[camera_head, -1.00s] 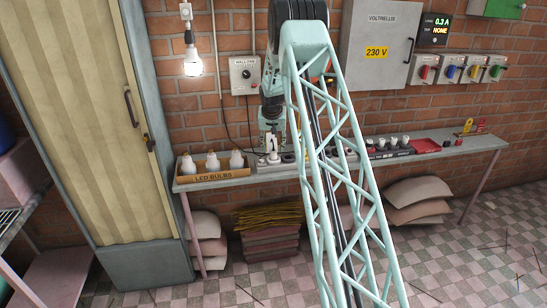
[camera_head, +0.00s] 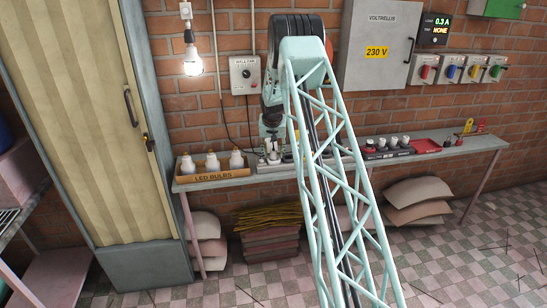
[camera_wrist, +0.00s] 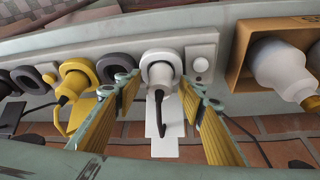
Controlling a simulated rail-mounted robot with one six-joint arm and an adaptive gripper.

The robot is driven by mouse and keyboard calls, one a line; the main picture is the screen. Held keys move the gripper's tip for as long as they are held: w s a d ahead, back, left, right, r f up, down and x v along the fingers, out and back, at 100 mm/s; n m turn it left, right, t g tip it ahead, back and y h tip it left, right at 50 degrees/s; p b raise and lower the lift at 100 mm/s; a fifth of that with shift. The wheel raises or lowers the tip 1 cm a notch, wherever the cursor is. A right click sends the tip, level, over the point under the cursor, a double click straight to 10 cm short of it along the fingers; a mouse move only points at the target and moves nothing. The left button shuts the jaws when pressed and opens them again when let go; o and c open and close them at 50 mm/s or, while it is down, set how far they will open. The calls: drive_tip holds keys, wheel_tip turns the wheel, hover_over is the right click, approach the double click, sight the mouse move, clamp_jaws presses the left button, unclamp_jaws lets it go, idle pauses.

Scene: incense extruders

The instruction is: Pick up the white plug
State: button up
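The white plug (camera_wrist: 161,76) sits in a white socket of the power strip (camera_wrist: 200,48) in the wrist view, with a dark cord hanging from it. My gripper (camera_wrist: 162,88) is open, with one yellow-padded finger on each side of the plug. I see gaps between the fingers and the plug. In the head view my gripper (camera_head: 271,143) is low over the strip at the left part of the shelf, and the plug there is too small to make out clearly.
A yellow plug (camera_wrist: 72,84) sits in the strip beside the white one, with dark round sockets nearby. The LED bulbs box (camera_head: 213,177) stands close by, also at right in the wrist view (camera_wrist: 240,70). A brick wall (camera_head: 225,105) is behind.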

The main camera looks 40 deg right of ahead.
sight(273, 150)
drive_tip(key=shift+c, duration=0.9)
drive_tip(key=c, duration=0.8)
drive_tip(key=shift+o, duration=0.2)
drive_tip(key=shift+r, duration=0.1)
drive_tip(key=shift+r+p, duration=0.3)
drive_tip(key=shift+r, duration=1.35)
drive_tip(key=s+a, duration=0.1)
drive_tip(key=s, duration=0.6)
drive_tip(key=s+a+r, duration=0.1)
drive_tip(key=s+a, duration=0.1)
drive_tip(key=s, duration=0.6)
drive_tip(key=shift+s+a+r+p, duration=0.25)
drive_tip(key=shift+s+a+p, duration=0.05)
drive_tip(key=shift+p, duration=0.1)
drive_tip(key=shift+w, duration=0.1)
